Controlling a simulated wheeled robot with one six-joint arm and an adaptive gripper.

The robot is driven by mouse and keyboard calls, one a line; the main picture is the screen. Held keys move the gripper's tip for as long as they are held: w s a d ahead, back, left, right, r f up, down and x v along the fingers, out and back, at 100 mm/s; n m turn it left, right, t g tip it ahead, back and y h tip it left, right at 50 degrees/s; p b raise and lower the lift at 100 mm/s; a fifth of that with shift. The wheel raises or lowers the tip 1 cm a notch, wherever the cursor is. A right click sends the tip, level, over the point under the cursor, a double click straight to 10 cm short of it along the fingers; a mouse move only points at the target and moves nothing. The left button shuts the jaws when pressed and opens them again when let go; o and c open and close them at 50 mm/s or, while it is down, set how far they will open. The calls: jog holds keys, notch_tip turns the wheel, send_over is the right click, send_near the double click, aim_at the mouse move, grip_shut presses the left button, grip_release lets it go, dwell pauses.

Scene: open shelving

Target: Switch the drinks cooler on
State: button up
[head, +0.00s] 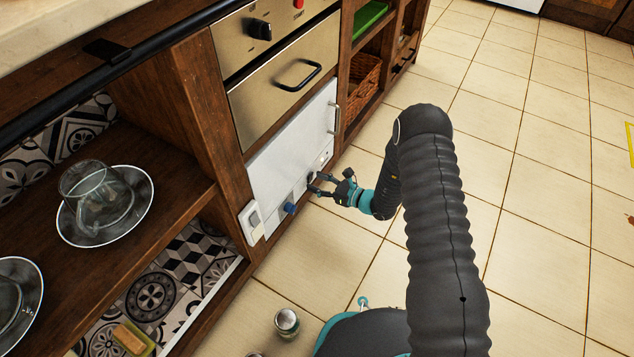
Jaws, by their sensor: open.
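A pale, light-grey front panel (285,150), which looks like the drinks cooler, sits low in the wooden unit under a metal drawer front. A white switch-like box (252,222) is at the lower left corner, on or beside the panel. My gripper (313,184) is open and empty, its fingers pointing left at the panel's lower right part, right of the blue knob. I cannot tell whether the fingertips touch the panel.
Above are a drawer with a black handle (298,75), a black knob (260,30) and a red button (298,3). Left, a glass cup (92,192) stands on a plate on an open shelf. A small jar (287,322) stands low in front.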

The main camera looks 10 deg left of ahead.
jog(key=v, duration=1.1)
jog(key=shift+d, duration=0.25)
